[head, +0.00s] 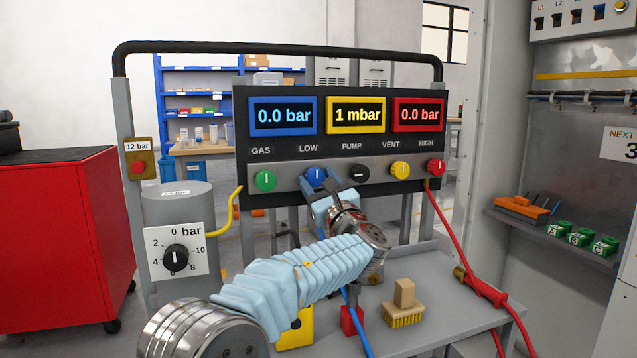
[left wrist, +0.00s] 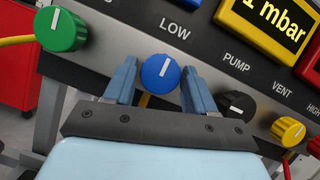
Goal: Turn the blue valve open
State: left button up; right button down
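The blue valve (head: 316,176) is a round knob on the grey strip of the panel, below the label LOW. Its white mark stands about upright in the head view. In the left wrist view the blue valve (left wrist: 160,73) sits between the fingertips of my left gripper (left wrist: 159,75), with a small gap showing on each side. The left gripper (head: 322,184) is open in front of the knob; its fingers partly cover the knob in the head view. I cannot tell whether either finger touches it. My right gripper is not in view.
A green knob (head: 265,181) is left of the valve; black (head: 360,174), yellow (head: 400,169) and red (head: 436,167) knobs are right. Displays above read 0.0 bar, 1 mbar and 0.0 bar. A red hose hangs at right.

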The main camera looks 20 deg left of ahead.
pick_arm(q)
jog(key=c, duration=0.7)
jog(key=shift+c, duration=0.2)
